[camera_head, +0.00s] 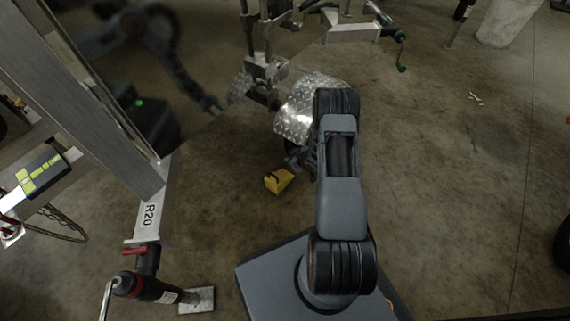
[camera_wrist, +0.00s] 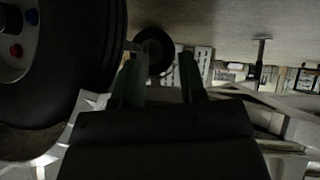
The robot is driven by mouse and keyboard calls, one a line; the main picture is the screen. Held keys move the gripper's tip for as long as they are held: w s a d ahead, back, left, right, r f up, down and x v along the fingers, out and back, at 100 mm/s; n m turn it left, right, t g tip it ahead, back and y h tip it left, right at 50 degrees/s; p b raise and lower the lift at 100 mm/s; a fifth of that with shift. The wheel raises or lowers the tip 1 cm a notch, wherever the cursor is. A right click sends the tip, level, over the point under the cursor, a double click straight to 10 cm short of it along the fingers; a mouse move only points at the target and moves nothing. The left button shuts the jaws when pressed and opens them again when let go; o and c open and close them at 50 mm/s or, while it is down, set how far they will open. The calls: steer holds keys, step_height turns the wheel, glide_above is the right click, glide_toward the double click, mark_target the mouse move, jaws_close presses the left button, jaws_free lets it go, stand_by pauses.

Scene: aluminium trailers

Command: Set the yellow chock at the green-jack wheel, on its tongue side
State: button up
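The yellow chock (camera_head: 279,180) sits on the concrete floor in the head view, just left of my arm and near the diamond-plate fender (camera_head: 300,103). It does not show in the wrist view. My gripper (camera_head: 297,160) is just up and right of the chock, partly hidden by my arm. In the wrist view its fingers (camera_wrist: 160,78) are apart with nothing between them. A large black tyre (camera_wrist: 96,50) stands close at the left there. The green crank handle (camera_head: 401,52) marks a jack on the trailer with the fender. My arm hides most of that trailer's wheel in the head view.
At left stands the aluminium trailer marked R20 (camera_head: 149,216), with a red-handled jack (camera_head: 150,288) below it. Another wheel (camera_wrist: 154,50) stands farther off in the wrist view. Open floor (camera_head: 455,190) lies right of my arm. A pale container (camera_head: 508,20) is at the top right.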

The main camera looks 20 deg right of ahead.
steer(key=s+a+r+m+g+h, duration=0.2)
steer(key=r, duration=1)
steer(key=s+a+r+m+g+h, duration=0.1)
steer(key=a+r+h, duration=0.1)
steer(key=r, duration=0.9)
steer(key=s+a+r+m+g+y, duration=0.1)
steer(key=s+a+r, duration=0.4)
steer(key=s, duration=0.5)
steer(key=s+a+r+m+g, duration=0.1)
steer(key=s+a+r+g, duration=0.2)
steer(key=s+a+r, duration=0.3)
steer(key=s, duration=0.4)
steer(key=shift+s+r+m+y, duration=0.15)
steer(key=shift+s+m+y, duration=0.15)
steer(key=shift+s+y, duration=0.1)
steer(key=shift+r, duration=0.1)
